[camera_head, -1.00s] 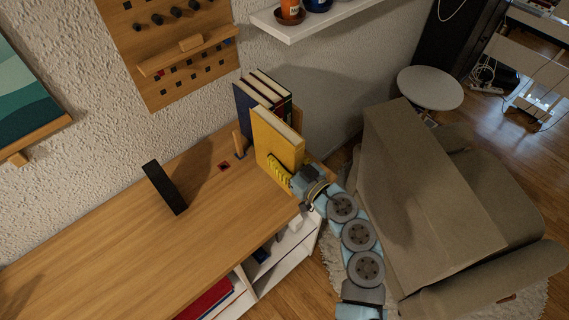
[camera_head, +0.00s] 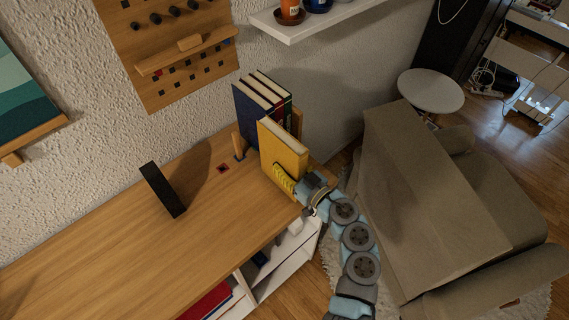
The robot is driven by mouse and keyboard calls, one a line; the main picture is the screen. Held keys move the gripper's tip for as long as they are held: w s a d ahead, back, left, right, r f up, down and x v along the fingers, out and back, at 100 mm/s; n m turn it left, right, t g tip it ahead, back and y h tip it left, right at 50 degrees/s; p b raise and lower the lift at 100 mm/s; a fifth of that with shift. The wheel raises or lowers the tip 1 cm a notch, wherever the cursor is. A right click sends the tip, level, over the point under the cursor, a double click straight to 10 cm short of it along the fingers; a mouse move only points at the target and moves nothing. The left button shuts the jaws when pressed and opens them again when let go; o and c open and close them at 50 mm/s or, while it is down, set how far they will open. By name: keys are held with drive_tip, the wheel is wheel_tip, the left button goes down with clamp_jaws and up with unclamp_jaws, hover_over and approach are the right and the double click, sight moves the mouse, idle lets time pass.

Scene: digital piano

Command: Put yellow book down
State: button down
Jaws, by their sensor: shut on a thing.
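The yellow book (camera_head: 283,147) stands upright near the right end of the wooden cabinet top (camera_head: 140,235), in front of a row of several dark books (camera_head: 262,100). My gripper (camera_head: 300,189) is at the book's lower right side, shut on the book.
A black upright block (camera_head: 162,190) stands on the cabinet top to the left. A wooden bookend (camera_head: 239,144) is beside the dark books. A wall shelf (camera_head: 315,22) is above. A grey armchair (camera_head: 430,190) is at the right. The cabinet top's left part is clear.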

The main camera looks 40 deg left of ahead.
drive_tip(key=shift+f, duration=0.1)
drive_tip(key=c, duration=0.9)
unclamp_jaws()
drive_tip(key=d+p, duration=0.1)
drive_tip(key=d, duration=1.1)
drive_tip(key=shift+s, duration=0.4)
